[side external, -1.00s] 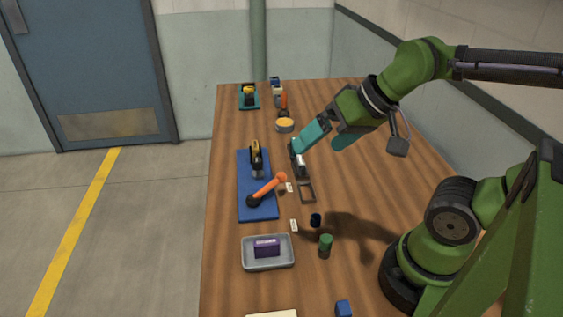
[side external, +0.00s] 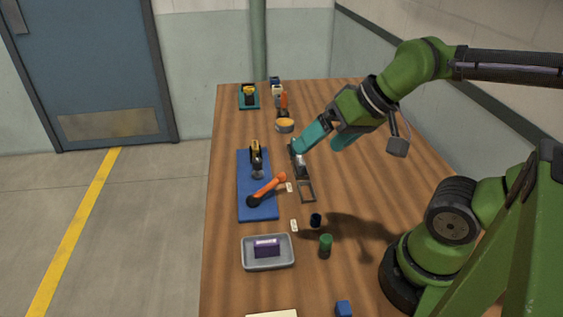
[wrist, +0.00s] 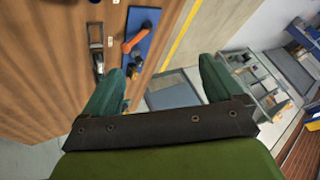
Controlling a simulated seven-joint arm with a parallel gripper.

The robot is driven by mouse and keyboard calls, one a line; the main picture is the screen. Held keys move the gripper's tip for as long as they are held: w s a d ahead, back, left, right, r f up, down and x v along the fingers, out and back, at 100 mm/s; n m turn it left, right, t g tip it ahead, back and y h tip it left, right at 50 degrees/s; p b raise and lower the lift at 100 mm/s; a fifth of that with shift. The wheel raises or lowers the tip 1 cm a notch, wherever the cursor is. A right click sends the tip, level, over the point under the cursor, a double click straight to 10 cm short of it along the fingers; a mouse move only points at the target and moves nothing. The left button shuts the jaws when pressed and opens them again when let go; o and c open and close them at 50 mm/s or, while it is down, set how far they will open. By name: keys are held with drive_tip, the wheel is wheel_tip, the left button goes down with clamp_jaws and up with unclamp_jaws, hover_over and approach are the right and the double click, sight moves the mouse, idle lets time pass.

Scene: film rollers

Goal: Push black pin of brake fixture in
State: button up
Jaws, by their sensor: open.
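A narrow dark fixture (side external: 306,190) with an open rectangular frame and a grey metal part lies on the wooden table, right of the blue mat. I take it for the brake fixture; it also shows in the wrist view (wrist: 96,41). Its black pin is too small to make out. My gripper (side external: 317,147) has two teal fingers spread wide with nothing between them. In the side view one fingertip overlaps the fixture's far end; I cannot tell whether they touch. In the wrist view my gripper (wrist: 160,66) is open, with the fixture near its left finger.
A grey tray (side external: 284,262) holds a purple box. A black cylinder (side external: 315,220) and green cylinder (side external: 326,246) stand nearer.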

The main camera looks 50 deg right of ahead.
drive_tip(key=shift+w+f, duration=0.1)
drive_tip(key=shift+f, duration=0.3)
drive_tip(key=shift+c, duration=1.2)
drive_tip(key=w+d+g, duration=0.1)
drive_tip(key=w, duration=0.2)
drive_tip(key=w+d+g, duration=0.1)
drive_tip(key=w, duration=0.3)
drive_tip(key=w+d+g, duration=0.1)
drive_tip(key=w, duration=0.3)
drive_tip(key=shift+w+d+f+n+g+h, duration=0.1)
drive_tip(key=shift+w+f+n+g+h, duration=0.2)
drive_tip(key=shift+f+g+h, duration=0.1)
drive_tip(key=c, duration=0.4)
drive_tip(key=n+g+h, duration=0.1)
drive_tip(key=n+g, duration=0.2)
hover_over(257, 160)
drive_tip(key=shift+f, duration=1.05)
wheel_tip(257, 160, down, 16)
clamp_jaws()
